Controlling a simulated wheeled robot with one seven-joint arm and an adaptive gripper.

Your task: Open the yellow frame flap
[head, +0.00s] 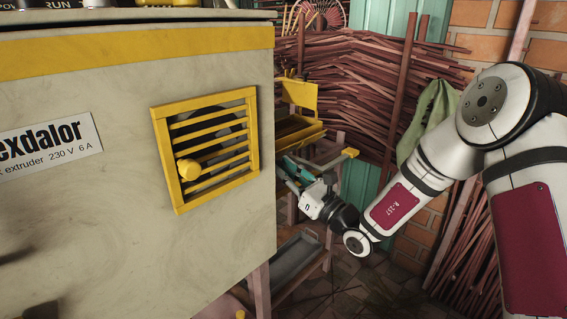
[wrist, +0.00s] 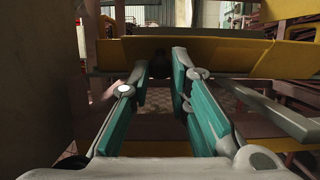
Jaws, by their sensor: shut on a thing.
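A yellow frame with slats (head: 205,147) and a round yellow knob (head: 189,169) is on the side of the pale extruder; it lies flush in the wall. My gripper (head: 287,167) is beyond that extruder's right edge, apart from the slatted frame, beside a yellow tray-like part (head: 298,133). In the wrist view my teal fingers (wrist: 160,62) reach to a yellow panel (wrist: 220,54). They are shut on a dark part (wrist: 158,48) in front of the panel; its shape is unclear. The fingertips are partly hidden in the head view.
The extruder's wall (head: 110,215) fills the left. Bundles of sticks (head: 360,80) and a green cloth (head: 430,115) are behind. A strip of floor is open below my arm.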

